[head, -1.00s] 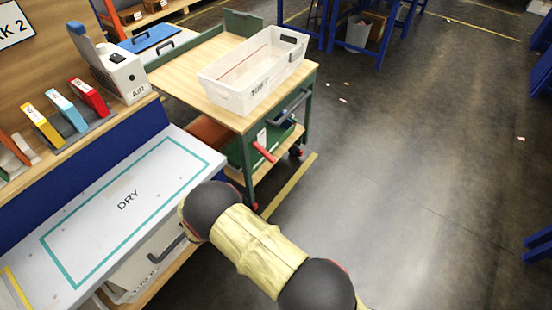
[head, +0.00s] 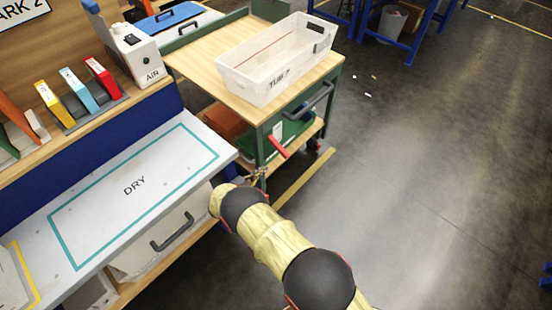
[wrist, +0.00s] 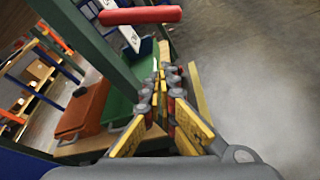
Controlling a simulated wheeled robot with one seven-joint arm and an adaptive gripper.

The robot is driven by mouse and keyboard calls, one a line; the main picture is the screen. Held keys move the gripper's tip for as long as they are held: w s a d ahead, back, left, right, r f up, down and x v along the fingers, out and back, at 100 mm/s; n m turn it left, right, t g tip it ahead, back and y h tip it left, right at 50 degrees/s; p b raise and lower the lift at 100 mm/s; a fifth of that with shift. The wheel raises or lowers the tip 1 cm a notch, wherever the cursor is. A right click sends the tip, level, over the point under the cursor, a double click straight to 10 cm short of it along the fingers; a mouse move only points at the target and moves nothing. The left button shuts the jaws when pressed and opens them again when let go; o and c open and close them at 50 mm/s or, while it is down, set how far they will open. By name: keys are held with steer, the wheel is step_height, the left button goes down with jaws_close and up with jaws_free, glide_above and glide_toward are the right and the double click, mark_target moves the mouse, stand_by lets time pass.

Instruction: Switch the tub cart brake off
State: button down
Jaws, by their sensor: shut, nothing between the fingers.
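The tub cart (head: 210,52) has a wooden top and green posts, and carries a white tub (head: 262,80). Its red brake lever (head: 278,147) sticks out at the near side below the top, slanting down to the right. In the wrist view the red lever (wrist: 140,15) lies across the top, with a white label plate (wrist: 127,40) just under it. My gripper (head: 260,172) is low beside the cart's near post, below the lever and apart from it. In the wrist view its yellow fingers (wrist: 170,72) come together at the tips, shut and empty.
The bench with the DRY mat (head: 180,165) stands close left of my arm, a handled drawer or bin (head: 172,232) beneath it. The cart's lower shelf holds an orange bin (wrist: 84,108) and a green bin (wrist: 125,98). The floor at right is clear.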

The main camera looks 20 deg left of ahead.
mark_target(278, 147)
steer(key=f+b+x, duration=0.1)
steer(key=b+x, duration=0.3)
steer(key=x, duration=0.7)
steer(key=shift+s+d+r+b, duration=0.1)
steer(key=shift+s+d+r, duration=0.15)
steer(key=shift+r, duration=0.55)
steer(key=shift+s+d+r+b, duration=0.1)
steer(key=shift+s+d+r, duration=0.15)
steer(key=shift+r, duration=0.55)
steer(key=shift+s+d+r+b, duration=0.15)
steer(key=shift+s+r, duration=0.15)
steer(key=shift+r, duration=0.5)
steer(key=shift+d+r, duration=0.1)
